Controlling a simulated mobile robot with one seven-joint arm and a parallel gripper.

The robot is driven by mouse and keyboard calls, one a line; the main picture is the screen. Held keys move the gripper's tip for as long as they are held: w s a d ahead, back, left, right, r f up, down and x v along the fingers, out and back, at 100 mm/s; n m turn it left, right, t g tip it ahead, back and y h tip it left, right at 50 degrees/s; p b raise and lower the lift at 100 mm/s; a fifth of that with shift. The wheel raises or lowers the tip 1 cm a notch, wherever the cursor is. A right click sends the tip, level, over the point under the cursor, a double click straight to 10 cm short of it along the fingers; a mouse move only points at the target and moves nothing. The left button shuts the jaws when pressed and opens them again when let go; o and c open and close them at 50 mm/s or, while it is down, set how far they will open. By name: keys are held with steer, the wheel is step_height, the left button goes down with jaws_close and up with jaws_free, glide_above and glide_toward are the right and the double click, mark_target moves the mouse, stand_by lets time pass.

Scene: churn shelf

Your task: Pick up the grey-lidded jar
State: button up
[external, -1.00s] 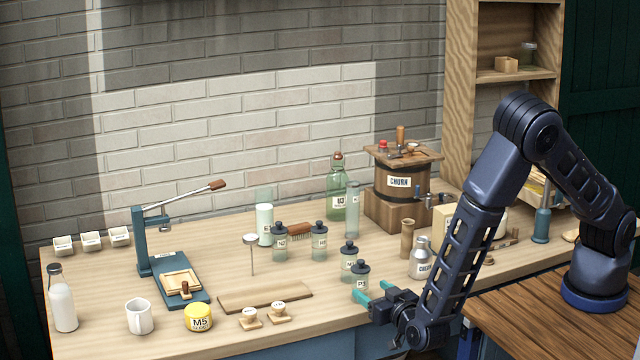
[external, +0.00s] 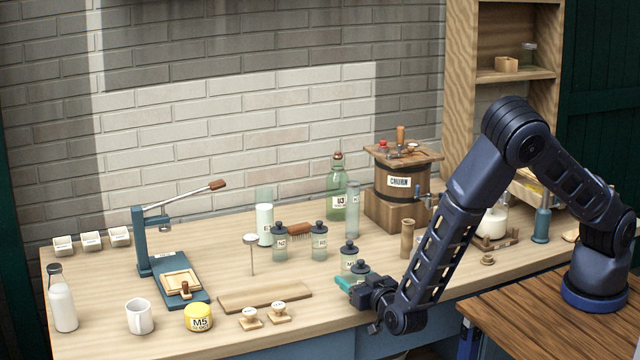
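Several clear glass jars with dark grey knobbed lids stand mid-bench, so I cannot tell by lid alone which one the task names. The front one (external: 360,269) is closest to my gripper; its lid shows, but my gripper hides most of its body and label. Another jar (external: 348,259) stands just behind it. Two more, a left one (external: 280,243) and a right one (external: 319,241), stand farther back. My gripper (external: 346,284) is low at the front jar, with one teal fingertip visible at its left front. The other finger is hidden, as is any contact.
A wooden board (external: 265,296) lies left of my gripper. Wooden stamps (external: 265,313), a yellow jar (external: 198,317) and a mug (external: 139,316) are at the front left. A wooden cylinder (external: 407,240) and the churn (external: 400,187) stand behind right.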

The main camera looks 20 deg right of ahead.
steer(key=c, duration=1)
step_height(320, 180, up, 20)
